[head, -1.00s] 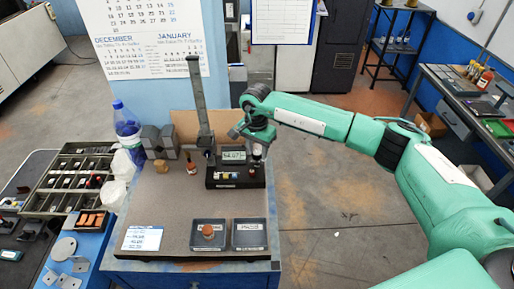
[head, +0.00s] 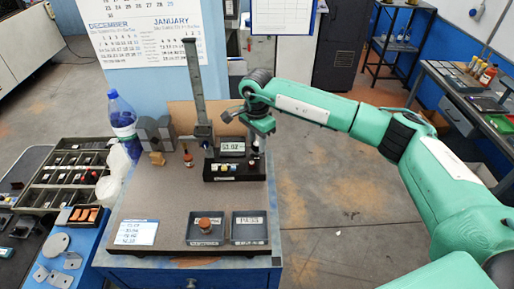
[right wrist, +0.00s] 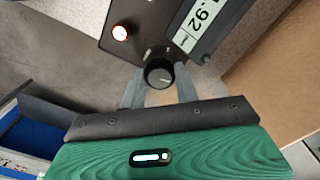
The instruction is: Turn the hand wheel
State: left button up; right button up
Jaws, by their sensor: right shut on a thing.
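The hand wheel is a small black round knob with a pale mark (right wrist: 160,73), on the dark gauge unit (right wrist: 145,12). In the right wrist view my right gripper (right wrist: 159,80) has one grey finger on each side of the knob and is shut on it. In the head view the gripper (head: 258,136) comes down over the right end of the gauge unit (head: 228,177) and largely hides the knob. The unit's display (head: 232,147) shows dark digits; they also show in part in the right wrist view (right wrist: 192,28). My left gripper is not in view.
A tall grey post (head: 195,85) stands beside the unit. Two dark trays (head: 249,240) and a white card (head: 137,233) lie at the bench front; the left tray holds a reddish-brown piece (head: 205,225). A blue bottle (head: 121,112) stands left. The middle of the bench is clear.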

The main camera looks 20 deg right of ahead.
jog(key=m+b, duration=0.8)
jog(key=b, duration=0.1)
jog(key=shift+f, duration=0.15)
jog(key=m+b, duration=0.2)
jog(key=m, duration=0.1)
jog(key=m+b, duration=0.3)
jog(key=m, duration=0.2)
jog(key=shift+b, duration=0.4)
jog(key=m+b, duration=0.1)
jog(key=m, duration=0.2)
jog(key=shift+r, duration=0.2)
jog(key=shift+r+m+b, duration=0.1)
jog(key=shift+m+b, duration=0.6)
jog(key=shift+m, duration=0.7)
jog(key=o, duration=0.7)
